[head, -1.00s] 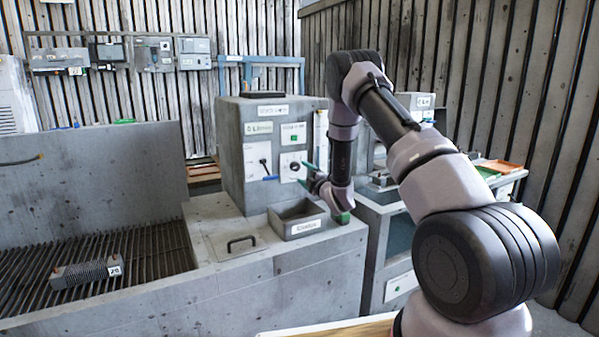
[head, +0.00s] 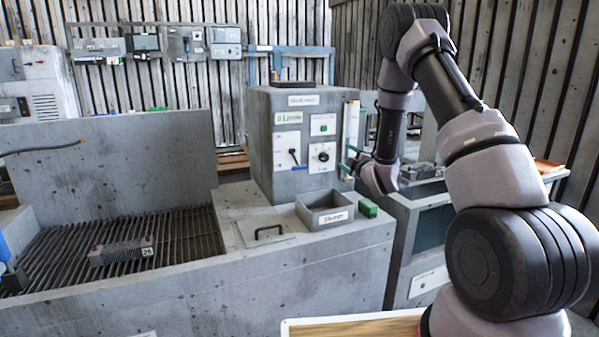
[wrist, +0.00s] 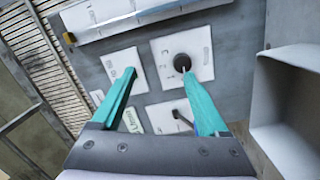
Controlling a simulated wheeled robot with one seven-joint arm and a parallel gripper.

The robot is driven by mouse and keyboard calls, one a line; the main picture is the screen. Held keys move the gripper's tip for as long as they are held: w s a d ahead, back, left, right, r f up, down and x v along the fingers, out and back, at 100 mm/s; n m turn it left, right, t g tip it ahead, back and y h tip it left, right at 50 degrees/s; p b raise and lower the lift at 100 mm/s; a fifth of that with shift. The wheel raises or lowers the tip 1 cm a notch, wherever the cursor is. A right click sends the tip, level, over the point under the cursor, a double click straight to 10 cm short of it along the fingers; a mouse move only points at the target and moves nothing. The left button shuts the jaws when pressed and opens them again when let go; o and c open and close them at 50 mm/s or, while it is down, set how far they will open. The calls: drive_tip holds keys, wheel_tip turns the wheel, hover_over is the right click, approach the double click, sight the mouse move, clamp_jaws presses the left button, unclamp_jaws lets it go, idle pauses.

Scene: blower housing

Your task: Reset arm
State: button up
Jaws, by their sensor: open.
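My gripper (head: 352,159) is at the right side of the grey control box, its fingers pointing left toward the box's front panel. In the wrist view, my gripper (wrist: 158,95) shows two teal fingers spread apart with nothing between them. The black round knob (wrist: 182,62) on a white plate shows just beyond the right fingertip; whether they touch, I cannot tell. In the head view the knob (head: 323,156) is in plain sight. My arm is bent, raised at the elbow and reaching down to the box.
The grey control box (head: 262,140) stands on a concrete bench. An open grey bin (head: 313,221) and a green block (head: 368,208) sit before it. A ribbed block (head: 115,252) lies on the slatted grate (head: 185,235) at left. A wood-topped surface (head: 350,328) is at the bottom.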

drive_tip(key=s+d+r+m+g+h, duration=0.1)
drive_tip(key=d+r+m+h, duration=0.15)
drive_tip(key=r, duration=0.35)
drive_tip(key=s+d+r+m+g+h, duration=0.1)
drive_tip(key=r+m, duration=0.3)
drive_tip(key=r, duration=0.1)
drive_tip(key=s+d+r+m+g, duration=0.25)
drive_tip(key=s+r+m, duration=0.35)
drive_tip(key=s+r, duration=0.4)
drive_tip(key=s+a+m+g, duration=0.1)
drive_tip(key=s+m+g, duration=0.1)
drive_tip(key=s, duration=0.8)
drive_tip(key=s+a+r+m+g+y, duration=0.1)
drive_tip(key=s+a+m+g, duration=0.1)
drive_tip(key=s, duration=0.8)
drive_tip(key=s+a+m+g, duration=0.2)
drive_tip(key=s+m, duration=0.2)
drive_tip(key=s, duration=0.7)
drive_tip(key=shift+a+r+y, duration=0.25)
drive_tip(key=shift+r+y, duration=0.1)
drive_tip(key=shift+s, duration=0.1)
